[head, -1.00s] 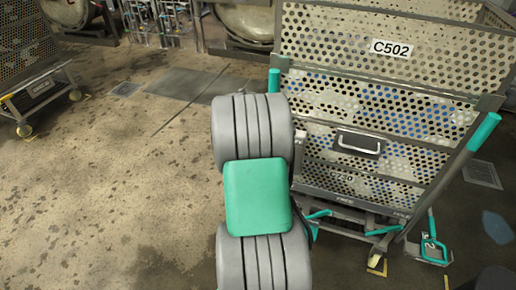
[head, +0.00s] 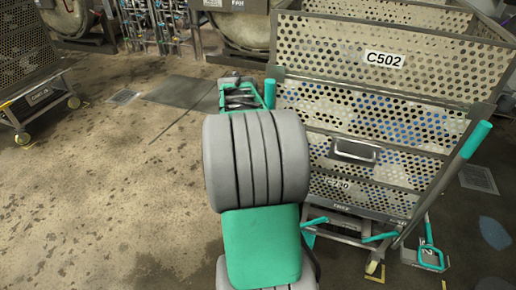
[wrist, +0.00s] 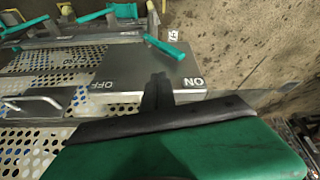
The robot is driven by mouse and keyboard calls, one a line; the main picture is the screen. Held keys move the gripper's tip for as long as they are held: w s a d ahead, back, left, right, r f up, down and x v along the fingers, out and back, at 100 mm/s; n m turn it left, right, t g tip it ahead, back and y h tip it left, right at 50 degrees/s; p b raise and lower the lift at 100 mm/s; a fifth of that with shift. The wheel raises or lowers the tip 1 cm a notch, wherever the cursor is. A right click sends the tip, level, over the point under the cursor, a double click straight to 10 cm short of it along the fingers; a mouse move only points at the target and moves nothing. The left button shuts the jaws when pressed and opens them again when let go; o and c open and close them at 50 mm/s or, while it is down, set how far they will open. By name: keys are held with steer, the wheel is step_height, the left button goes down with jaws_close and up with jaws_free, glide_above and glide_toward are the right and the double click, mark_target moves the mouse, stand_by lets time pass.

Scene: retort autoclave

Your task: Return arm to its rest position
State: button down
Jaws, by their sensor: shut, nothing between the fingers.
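My gripper (wrist: 158,92) shows in the wrist view as two dark fingers close together, with nothing visible between them. They are in front of a grey metal panel marked ON and OFF (wrist: 135,72); I cannot tell the gap between them. In the head view my grey and teal arm runs up the middle, and its far end is mostly hidden behind the grey arm link, beside the left edge of the perforated basket cart (head: 385,112). The cart carries a C502 label and a silver handle (head: 355,150).
Another perforated cart (head: 30,95) stands at the far left. Round metal vessels (head: 240,28) and pipework (head: 160,20) line the back. The stained floor (head: 90,200) left of my arm is clear. Teal push bars and castors stick out at the cart's lower right.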

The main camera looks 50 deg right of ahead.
steer(key=s+a+f+n+g+y, duration=0.1)
steer(key=s+a+f+n+y, duration=0.2)
steer(key=a, duration=0.5)
steer(key=s+a+f+g+y, duration=0.1)
steer(key=s+a+f, duration=0.2)
steer(key=s+a, duration=0.35)
steer(key=w+a+r+n+t+p, duration=0.1)
steer(key=a+r+n, duration=0.3)
steer(key=a, duration=0.8)
steer(key=w+a+r+n+t+p, duration=0.2)
steer(key=a+r, duration=0.5)
steer(key=a, duration=0.4)
steer(key=shift+w+a+n+p, duration=0.4)
steer(key=shift+w+n, duration=0.25)
steer(key=shift+n, duration=0.75)
